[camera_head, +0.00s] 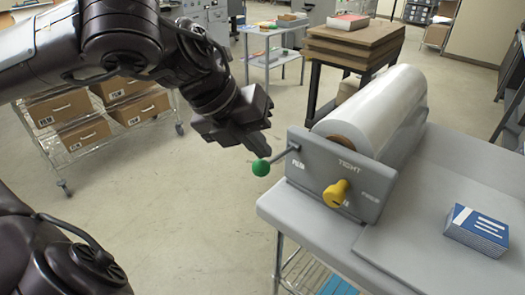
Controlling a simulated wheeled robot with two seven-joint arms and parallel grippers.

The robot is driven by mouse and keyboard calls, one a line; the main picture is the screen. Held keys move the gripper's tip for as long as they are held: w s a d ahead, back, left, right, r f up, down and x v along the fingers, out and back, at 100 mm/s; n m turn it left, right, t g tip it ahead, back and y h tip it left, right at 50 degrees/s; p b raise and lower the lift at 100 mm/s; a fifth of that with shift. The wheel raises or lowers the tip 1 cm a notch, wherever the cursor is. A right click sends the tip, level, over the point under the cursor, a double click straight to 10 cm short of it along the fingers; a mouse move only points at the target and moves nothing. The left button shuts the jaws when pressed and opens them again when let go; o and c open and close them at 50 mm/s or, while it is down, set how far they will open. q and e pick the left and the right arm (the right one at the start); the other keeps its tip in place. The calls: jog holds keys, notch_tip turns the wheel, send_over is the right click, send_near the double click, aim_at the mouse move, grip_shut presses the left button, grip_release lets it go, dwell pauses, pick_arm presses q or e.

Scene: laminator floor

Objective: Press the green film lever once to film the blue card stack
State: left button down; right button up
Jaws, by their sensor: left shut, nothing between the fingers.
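The green film lever (262,167) is a round green knob on a thin dark rod, sticking out leftward from the grey front panel (330,175) of the laminator. My left gripper (262,152) is shut and empty, its tip just above the green knob; I cannot tell whether they touch. The blue card stack (477,231) lies on the grey table at the right, with white lines on its top card. A yellow knob (336,194) sits on the same panel under the word TIGHT. My right gripper is not in view.
A large white film roll (375,108) lies behind the panel. The grey table (420,235) has bare room between the panel and the cards. A wire rack with cardboard boxes (60,107) stands at the left. A wooden-topped table (355,45) stands behind.

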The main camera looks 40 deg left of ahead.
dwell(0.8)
pick_arm(q)
jog(key=shift+w+r+p, duration=0.25)
jog(key=shift+r+p, duration=0.45)
jog(key=shift+p, duration=0.15)
jog(key=shift+w+r+p, duration=0.2)
jog(key=shift+r+p, duration=0.5)
jog(key=shift+p, duration=0.1)
jog(key=r+p, duration=0.2)
jog(key=w+r+p, duration=0.1)
jog(key=r+p, duration=0.1)
jog(key=p, duration=0.1)
jog(key=shift+w+r, duration=0.15)
jog(key=shift+r, duration=0.25)
